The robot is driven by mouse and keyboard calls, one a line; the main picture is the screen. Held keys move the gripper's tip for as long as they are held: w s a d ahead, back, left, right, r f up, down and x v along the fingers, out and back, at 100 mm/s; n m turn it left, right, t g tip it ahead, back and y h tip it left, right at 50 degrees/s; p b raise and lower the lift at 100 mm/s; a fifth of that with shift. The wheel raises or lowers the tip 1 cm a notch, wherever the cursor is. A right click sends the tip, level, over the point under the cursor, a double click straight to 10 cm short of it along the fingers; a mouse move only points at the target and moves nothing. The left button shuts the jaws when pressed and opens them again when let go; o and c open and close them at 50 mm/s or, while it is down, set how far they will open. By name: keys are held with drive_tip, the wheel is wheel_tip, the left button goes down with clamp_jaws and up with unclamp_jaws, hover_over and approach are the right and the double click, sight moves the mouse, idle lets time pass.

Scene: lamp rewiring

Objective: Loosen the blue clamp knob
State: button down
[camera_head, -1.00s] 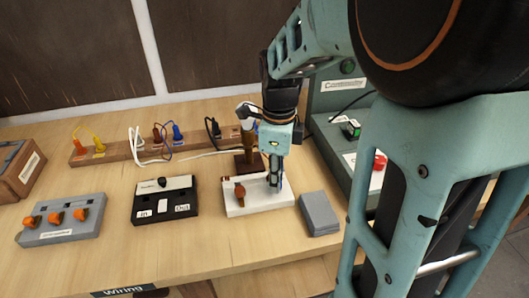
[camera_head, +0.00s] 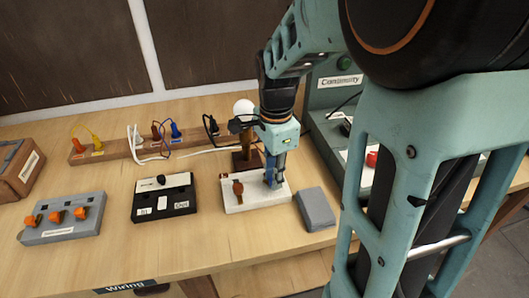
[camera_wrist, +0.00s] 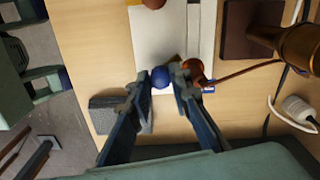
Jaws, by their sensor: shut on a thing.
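The blue clamp knob (camera_wrist: 160,77) is a small round ball at the edge of a white block (camera_wrist: 150,40). My gripper (camera_wrist: 167,77) has a fingertip on each side of the knob and is shut on it. In the head view my gripper (camera_head: 273,184) points down at the right part of the white block (camera_head: 240,203), and the blue knob is hidden behind the fingers. A red-brown knob (camera_wrist: 196,72) sits right beside one fingertip in the wrist view. Another red-brown piece (camera_head: 238,188) stands on the left part of the block.
A grey block (camera_head: 316,208) lies close to the right. A brass lamp (camera_wrist: 301,46) stands by the white block. A black-and-white switch box (camera_head: 165,198) and a grey box with orange knobs (camera_head: 60,220) are to the left. A green continuity tester (camera_head: 325,125) stands behind right.

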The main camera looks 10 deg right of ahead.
drive_tip(key=n+p, duration=0.1)
drive_tip(key=n, duration=1.3)
drive_tip(key=shift+d+n+p, duration=0.1)
drive_tip(key=shift+n+p, duration=0.2)
drive_tip(key=shift+p, duration=0.1)
drive_tip(key=n, duration=0.3)
drive_tip(key=shift+r+n, duration=0.1)
drive_tip(key=shift+n, duration=0.2)
drive_tip(key=n+p, duration=0.1)
drive_tip(key=n, duration=0.2)
drive_tip(key=shift+n, duration=0.4)
drive_tip(key=n+p, duration=0.1)
drive_tip(key=n, duration=0.5)
drive_tip(key=shift+d, duration=0.1)
drive_tip(key=shift+n, duration=0.4)
drive_tip(key=c, duration=2)
unclamp_jaws()
drive_tip(key=shift+c, duration=0.2)
